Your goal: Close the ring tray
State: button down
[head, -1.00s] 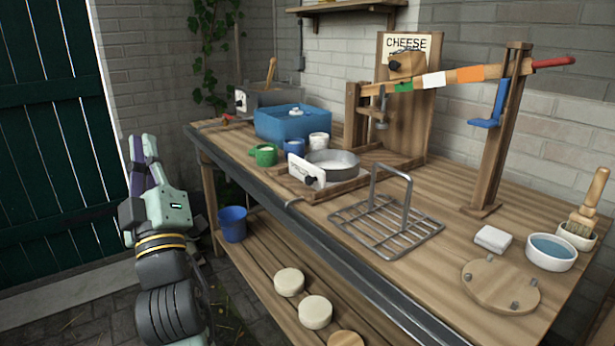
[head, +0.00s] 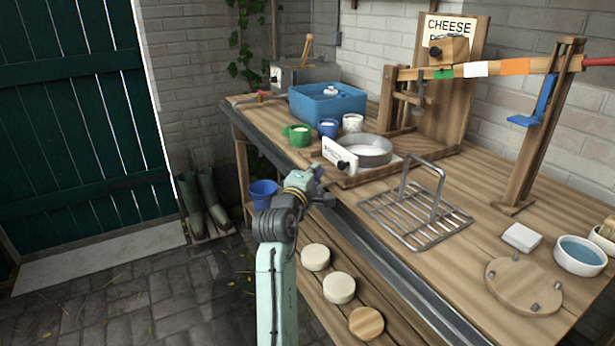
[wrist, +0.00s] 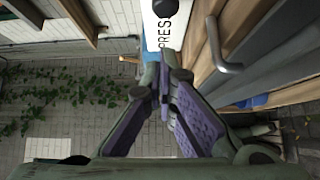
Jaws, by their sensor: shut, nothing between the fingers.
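The ring tray (head: 340,158) has a white front plate with a black knob and carries a metal ring (head: 371,150). It sits on the workbench, out in front of the wooden cheese press (head: 440,125). In the wrist view the white front plate (wrist: 166,32) shows lettering "PRESS" and the black knob (wrist: 164,7), just beyond my fingers. My gripper (head: 318,173) is just in front of the bench's front edge, close to the plate and below it in the picture. In the wrist view my gripper (wrist: 163,72) is shut and empty. Contact with the plate cannot be told.
Green, blue and white cups (head: 327,127) and a blue tub (head: 327,103) stand left of the tray. A wire rack (head: 415,213) stands to its right. Cheeses (head: 339,288) lie on the lower shelf.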

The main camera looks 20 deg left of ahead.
aim_at(341, 165)
jog(key=shift+w+d+f+p, duration=0.1)
jog(key=shift+w+d+p, duration=0.4)
jog(key=shift+w+d, duration=0.9)
jog(key=shift+a, duration=0.1)
jog(key=w+d, duration=0.1)
jog(key=w+d+p, duration=0.1)
jog(key=w, duration=0.1)
jog(key=shift+w+d, duration=0.2)
jog(key=shift+d, duration=0.15)
